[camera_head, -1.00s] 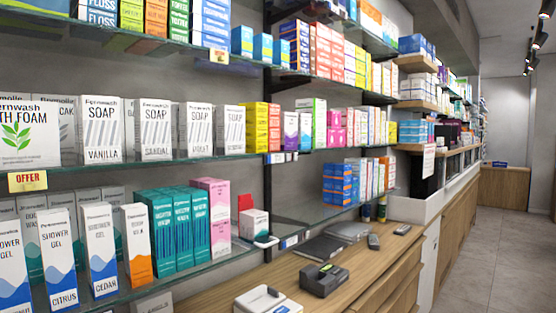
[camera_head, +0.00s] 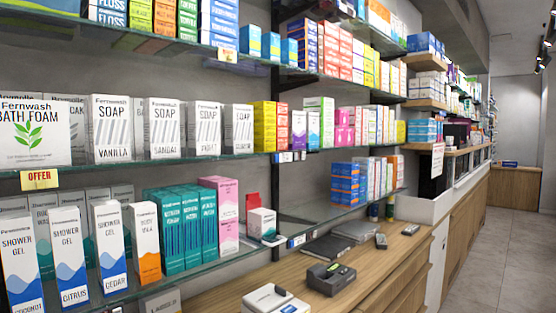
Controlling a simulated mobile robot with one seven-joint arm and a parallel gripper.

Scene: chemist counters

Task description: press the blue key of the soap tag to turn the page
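White soap boxes (camera_head: 163,129) stand in a row on the middle glass shelf (camera_head: 150,164), left of the dark upright. A small pale tag (camera_head: 283,157) sits on that shelf's front edge near the upright, right of the soap boxes. I cannot tell whether it is the soap tag. No blue key can be made out at this size. My gripper is not in view.
A yellow OFFER tag (camera_head: 39,180) hangs on the middle shelf's edge at left. A wooden counter (camera_head: 350,291) with a dark grey device (camera_head: 330,277) and a white device (camera_head: 270,299) lies underneath. The aisle floor (camera_head: 497,262) is clear.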

